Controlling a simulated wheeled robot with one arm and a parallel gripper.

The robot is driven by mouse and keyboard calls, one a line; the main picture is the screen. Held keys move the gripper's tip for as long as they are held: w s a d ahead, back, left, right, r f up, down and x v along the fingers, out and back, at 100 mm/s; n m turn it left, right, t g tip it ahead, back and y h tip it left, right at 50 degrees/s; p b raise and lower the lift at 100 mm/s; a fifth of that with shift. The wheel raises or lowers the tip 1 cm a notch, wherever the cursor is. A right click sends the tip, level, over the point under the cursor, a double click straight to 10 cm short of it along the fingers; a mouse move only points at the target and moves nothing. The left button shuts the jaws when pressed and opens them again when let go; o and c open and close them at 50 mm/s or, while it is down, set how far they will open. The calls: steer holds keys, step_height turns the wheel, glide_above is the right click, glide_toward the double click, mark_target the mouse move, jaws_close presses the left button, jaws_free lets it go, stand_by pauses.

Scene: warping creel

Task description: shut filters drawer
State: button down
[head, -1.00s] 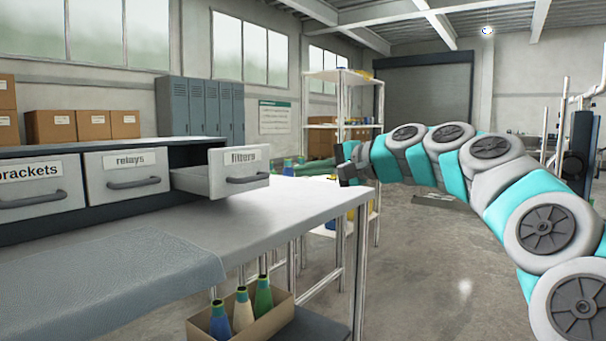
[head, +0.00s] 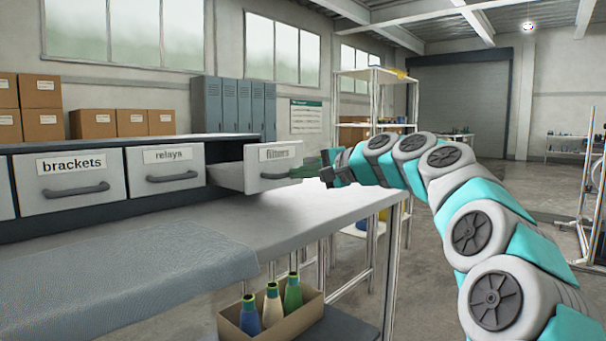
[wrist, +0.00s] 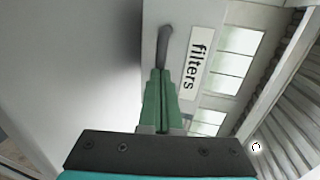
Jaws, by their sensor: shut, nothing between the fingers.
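The filters drawer (head: 272,176) is pulled out from the cabinet at the right end of the row, with a white label and a dark bar handle (head: 284,174) on its front. In the wrist view the filters label (wrist: 196,64) and the handle (wrist: 165,46) are just beyond my fingers. My gripper (head: 318,174) is to the right of the drawer front, close to it, with its green fingers pointing at it. In the wrist view my gripper (wrist: 160,78) is shut and empty, its tips near the handle's end; I cannot tell whether they touch.
The relays drawer (head: 166,173) and the brackets drawer (head: 72,180) are flush in the dark cabinet. The grey workbench (head: 235,225) lies below. A cardboard box (head: 262,325) with several bottles is under the bench's edge. A shelf rack (head: 375,100) stands behind my arm.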

steer(key=shift+w+a+r+p, duration=0.1)
steer(key=shift+w+a+p, duration=0.3)
steer(key=shift+a+p, duration=0.1)
steer(key=r+p+x, duration=0.1)
steer(key=p+x, duration=0.1)
steer(key=x, duration=0.2)
steer(key=r+p+x, duration=0.1)
steer(key=p+x, duration=0.2)
steer(key=x, duration=0.2)
steer(key=r+p+x, duration=0.1)
steer(key=p+x, duration=0.2)
steer(key=x, duration=0.2)
steer(key=shift+w+a, duration=0.25)
steer(key=shift+w, duration=0.1)
steer(key=shift+w+a+p, duration=0.3)
steer(key=shift+a+p, duration=0.1)
steer(key=shift+p, duration=0.15)
steer(key=shift+f, duration=0.1)
